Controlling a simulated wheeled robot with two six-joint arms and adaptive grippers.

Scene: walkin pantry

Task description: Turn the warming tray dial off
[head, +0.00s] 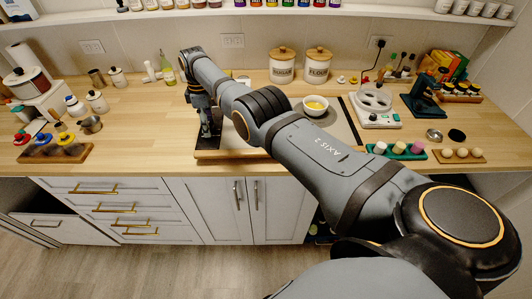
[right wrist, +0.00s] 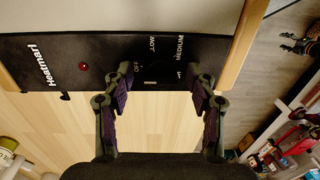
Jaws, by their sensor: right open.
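The warming tray (head: 342,128) lies on the counter with a pale plate and a wooden rim. Its black control panel (right wrist: 45,55) fills the top of the right wrist view, marked OFF, LOW and MEDIUM. The dark dial (right wrist: 158,74) sits below these labels and hardly stands out from the panel. In the head view my right gripper (head: 208,132) reaches down at the tray's left end. My left gripper is not in view.
A white bowl (head: 315,107) with yellow content stands on the tray. Sugar (head: 282,66) and flour (head: 317,66) canisters stand behind it. A white plugged-in appliance (head: 374,107) is to the right. A red light (right wrist: 84,66) shows on the panel.

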